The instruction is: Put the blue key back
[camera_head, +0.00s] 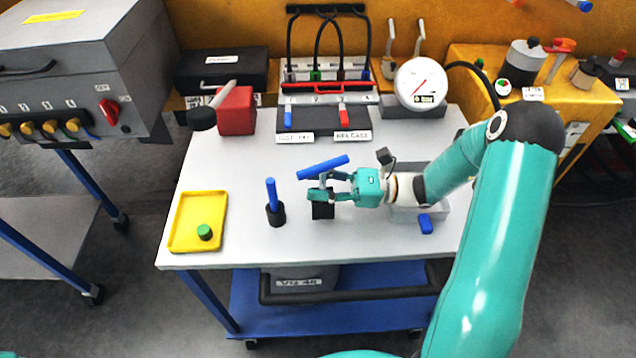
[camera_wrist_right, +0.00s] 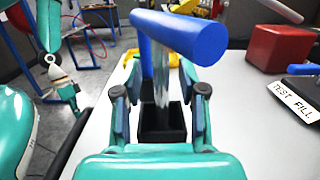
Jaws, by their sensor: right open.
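The blue key (camera_head: 323,167) has a thick blue crossbar handle, and its steel shank (camera_wrist_right: 162,80) shows in the wrist view. The shank runs down to a black square socket block (camera_head: 322,210) on the table; how deep it sits is hidden. My right gripper (camera_head: 327,188) is open, its fingers on either side of the shank below the crossbar, with no clear grip. In the wrist view, a teal arm end (camera_wrist_right: 55,72) at the left edge looks like my left gripper; its jaws are too small to judge.
A blue post in a black round base (camera_head: 276,215) stands just left of the key. A yellow tray (camera_head: 183,240) holds a green cap. A small blue block (camera_head: 425,223) lies at front right. A labelled black board (camera_head: 325,128), red block (camera_head: 237,110) and gauge (camera_head: 420,84) stand behind.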

